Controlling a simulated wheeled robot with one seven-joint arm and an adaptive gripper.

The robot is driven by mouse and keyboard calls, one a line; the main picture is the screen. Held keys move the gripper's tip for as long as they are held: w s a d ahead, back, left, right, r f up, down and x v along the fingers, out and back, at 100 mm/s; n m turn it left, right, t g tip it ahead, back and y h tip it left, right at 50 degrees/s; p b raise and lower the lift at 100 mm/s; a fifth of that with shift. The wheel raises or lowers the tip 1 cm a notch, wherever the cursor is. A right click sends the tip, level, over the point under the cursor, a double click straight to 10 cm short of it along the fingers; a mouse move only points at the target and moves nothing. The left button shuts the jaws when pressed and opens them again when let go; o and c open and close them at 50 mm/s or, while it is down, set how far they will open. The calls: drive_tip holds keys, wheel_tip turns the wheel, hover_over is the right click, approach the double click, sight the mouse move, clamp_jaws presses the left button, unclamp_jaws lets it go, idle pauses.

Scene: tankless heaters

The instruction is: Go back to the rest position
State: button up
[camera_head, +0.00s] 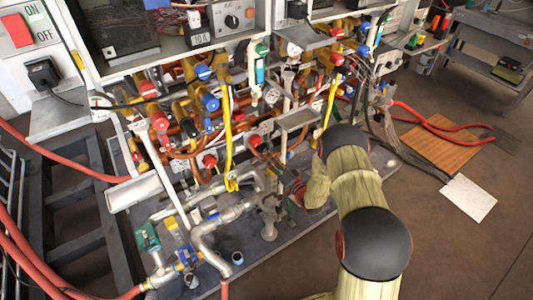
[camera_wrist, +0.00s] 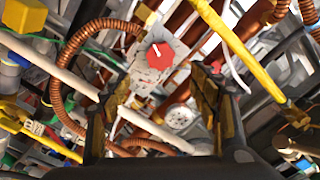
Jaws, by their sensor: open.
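My gripper (camera_wrist: 160,84) shows in the wrist view with its two dark fingers spread apart and nothing between them. A red knob (camera_wrist: 159,55) on a grey block lies ahead of the gap between the fingers. I cannot tell how far it is from the fingertips. In the head view my arm reaches from the bottom right toward the pipework, and my gripper cannot be made out there.
Tankless heaters (camera_head: 178,35) hang above dense pipes and valves. Yellow pipes (camera_wrist: 236,47) and a copper coil hose (camera_wrist: 68,72) crowd my gripper. A wooden board (camera_head: 440,142) and white plate (camera_head: 468,198) lie at right. The floor (camera_head: 465,250) at lower right is clear.

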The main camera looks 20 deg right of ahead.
drive_tip(key=shift+s, duration=0.25)
idle(0.4)
drive_tip(key=s+d+f+n+g+h, duration=0.1)
drive_tip(key=s+d+f+g+h, duration=0.15)
drive_tip(key=f, duration=0.45)
drive_tip(key=s+d+f+n+g+h, duration=0.1)
drive_tip(key=s+f+g, duration=0.25)
drive_tip(key=f, duration=0.35)
drive_tip(key=s+d+r+n+g+h, duration=0.1)
drive_tip(key=s+d+r+g+h, duration=0.25)
drive_tip(key=s+g, duration=0.4)
drive_tip(key=s+a+r+n+p, duration=0.1)
drive_tip(key=s+a+r+p, duration=0.1)
drive_tip(key=s+r, duration=0.7)
drive_tip(key=s+a+r+n+t+y+p, duration=0.1)
drive_tip(key=s+a+r, duration=0.4)
drive_tip(key=r, duration=1.8)
drive_tip(key=s+a+r+n+t+p, duration=0.1)
drive_tip(key=s+a+r+p, duration=0.2)
drive_tip(key=s+r, duration=1.2)
wheel_tip(320, 180, up, 2)
drive_tip(key=shift+s+a+r, duration=0.1)
drive_tip(key=shift+s+a, duration=0.1)
drive_tip(key=shift+a, duration=0.2)
